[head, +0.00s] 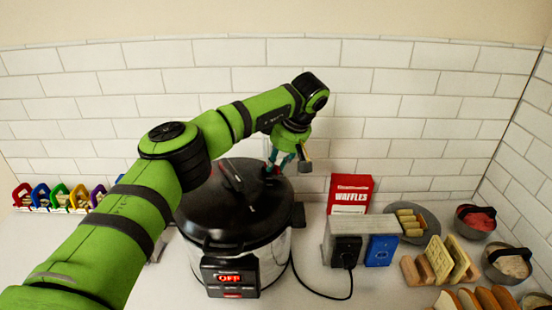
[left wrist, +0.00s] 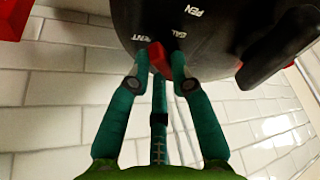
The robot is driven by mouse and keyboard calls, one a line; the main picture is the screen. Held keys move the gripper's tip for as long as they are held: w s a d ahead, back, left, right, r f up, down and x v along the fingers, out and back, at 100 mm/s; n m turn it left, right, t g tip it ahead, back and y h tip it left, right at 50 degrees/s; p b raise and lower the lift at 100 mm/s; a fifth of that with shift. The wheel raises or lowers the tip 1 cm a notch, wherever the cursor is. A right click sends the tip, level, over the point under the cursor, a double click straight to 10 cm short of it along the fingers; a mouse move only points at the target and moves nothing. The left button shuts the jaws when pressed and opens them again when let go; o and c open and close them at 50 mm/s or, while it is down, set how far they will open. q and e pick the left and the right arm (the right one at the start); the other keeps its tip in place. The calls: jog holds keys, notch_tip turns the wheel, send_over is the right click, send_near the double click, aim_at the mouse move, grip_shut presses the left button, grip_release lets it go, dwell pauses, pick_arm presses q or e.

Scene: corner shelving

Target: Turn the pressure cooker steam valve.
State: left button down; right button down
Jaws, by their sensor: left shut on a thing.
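The pressure cooker (head: 235,210) stands on the counter with its black lid (head: 222,192) on and a red "OFF" display on its front. My left gripper (head: 276,168) reaches down from above at the back right of the lid. In the left wrist view, the red steam valve (left wrist: 158,56) sits at the lid's edge, near white lettering. My left gripper (left wrist: 160,72) has its teal fingers on both sides of the valve and is shut on it. Fingers partly hide the valve and lettering. My right gripper is not in view.
A red waffles box (head: 350,194) and a toaster (head: 342,240) stand right of the cooker, with a black cord on the counter. Plates and bowls of food (head: 475,221) are farther right. Coloured items (head: 60,197) line the left. A tiled wall (head: 400,110) is behind.

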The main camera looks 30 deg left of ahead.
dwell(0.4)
pick_arm(q)
jog(key=c, duration=1.1)
grip_release()
jog(key=v, duration=1.2)
